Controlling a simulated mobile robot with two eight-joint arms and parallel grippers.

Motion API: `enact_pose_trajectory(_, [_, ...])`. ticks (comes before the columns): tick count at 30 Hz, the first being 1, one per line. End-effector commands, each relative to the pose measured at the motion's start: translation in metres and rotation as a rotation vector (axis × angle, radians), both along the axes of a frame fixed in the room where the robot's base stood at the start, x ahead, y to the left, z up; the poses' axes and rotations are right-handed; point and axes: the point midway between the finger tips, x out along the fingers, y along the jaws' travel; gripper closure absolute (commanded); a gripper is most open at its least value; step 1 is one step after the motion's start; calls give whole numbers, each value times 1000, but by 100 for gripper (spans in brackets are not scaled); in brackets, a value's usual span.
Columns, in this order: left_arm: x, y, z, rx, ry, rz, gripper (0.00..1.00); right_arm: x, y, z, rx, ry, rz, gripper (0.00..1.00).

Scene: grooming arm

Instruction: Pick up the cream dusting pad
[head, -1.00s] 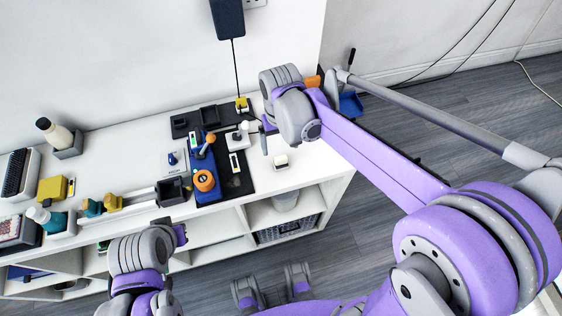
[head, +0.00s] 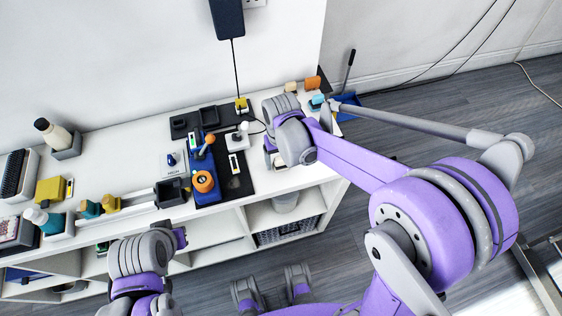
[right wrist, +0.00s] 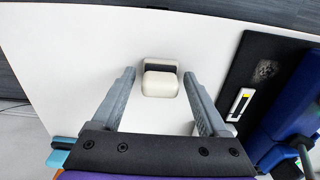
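The cream dusting pad (right wrist: 160,82) shows in the right wrist view as a small rounded block with a dark band on the white counter top. My right gripper (right wrist: 160,75) is open, with one grey finger on each side of the pad and gaps between fingers and pad. In the head view my right gripper (head: 270,150) hangs over the counter near its right end and mostly hides the pad. My left gripper (head: 181,238) is low in front of the counter, apart from the pad; its fingers are not clear.
A dark mat with a blue tool stand (head: 207,180) lies left of the pad. An orange block (head: 312,83) and a teal item (head: 317,101) stand at the counter's right end. The white counter (head: 130,150) holds more items at left; open shelves lie below.

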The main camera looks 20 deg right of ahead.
Motion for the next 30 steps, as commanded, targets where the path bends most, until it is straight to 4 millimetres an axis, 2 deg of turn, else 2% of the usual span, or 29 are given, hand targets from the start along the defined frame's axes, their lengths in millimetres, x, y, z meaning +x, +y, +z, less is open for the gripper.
enact_pose_trajectory(1, [0,0,0,0,0,0,100,0,0,0,0,0,0,34])
enact_pose_trajectory(2, [0,0,0,0,0,0,100,0,0,0,0,0,0,39])
enact_pose_trajectory(12, [0,0,0,0,0,0,100,0,0,0,0,0,0,99])
enact_pose_trajectory(21, [0,0,1,0,0,0,100,0,0,7,0,0,0,100])
enact_pose_trajectory(23, [0,0,2,0,-1,0,100,0,0,15,0,0,0,100])
enact_pose_trajectory(30, [1,0,9,0,-3,0,100,0,0,64,0,0,0,100])
